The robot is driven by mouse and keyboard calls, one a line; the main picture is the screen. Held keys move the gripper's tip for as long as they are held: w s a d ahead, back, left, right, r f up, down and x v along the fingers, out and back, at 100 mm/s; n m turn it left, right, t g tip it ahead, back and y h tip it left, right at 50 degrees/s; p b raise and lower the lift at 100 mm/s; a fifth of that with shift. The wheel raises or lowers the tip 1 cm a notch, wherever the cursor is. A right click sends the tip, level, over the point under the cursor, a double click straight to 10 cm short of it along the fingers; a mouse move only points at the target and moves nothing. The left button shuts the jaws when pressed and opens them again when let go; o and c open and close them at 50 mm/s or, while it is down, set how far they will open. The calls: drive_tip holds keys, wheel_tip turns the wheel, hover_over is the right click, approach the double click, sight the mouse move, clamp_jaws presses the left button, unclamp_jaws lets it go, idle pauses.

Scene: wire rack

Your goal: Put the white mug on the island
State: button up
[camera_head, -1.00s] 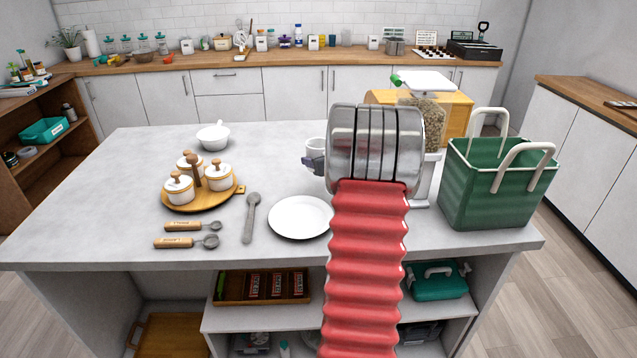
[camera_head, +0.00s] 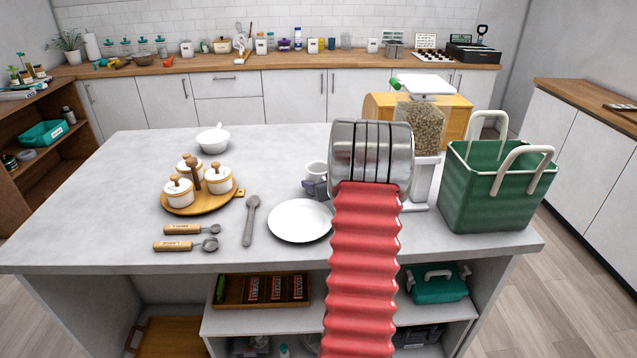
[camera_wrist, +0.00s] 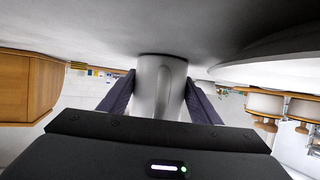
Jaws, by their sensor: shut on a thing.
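The white mug (camera_head: 316,169) is behind the white plate and left of my metal wrist in the head view. My gripper (camera_head: 313,188) is shut on it. In the wrist view, which is upside down, the mug (camera_wrist: 157,82) sits between the two dark fingers of my gripper (camera_wrist: 158,98), with its handle towards the camera. The grey island top (camera_head: 110,220) lies under it. The mug's base is at or just above this surface (camera_wrist: 90,30); I cannot tell if it touches. My arm hides part of the island to the right.
The white plate (camera_head: 300,220) lies close in front of the mug. A grain dispenser (camera_head: 421,130) and a green basket (camera_head: 495,190) stand to the right. A wooden tray with lidded jars (camera_head: 200,205), a spoon (camera_head: 250,222) and a white bowl (camera_head: 213,140) are left.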

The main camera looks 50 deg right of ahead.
idle(0.3)
drive_tip(key=o, duration=1.2)
drive_tip(key=shift+f, duration=0.1)
drive_tip(key=shift+o, duration=0.2)
drive_tip(key=v, duration=1.2)
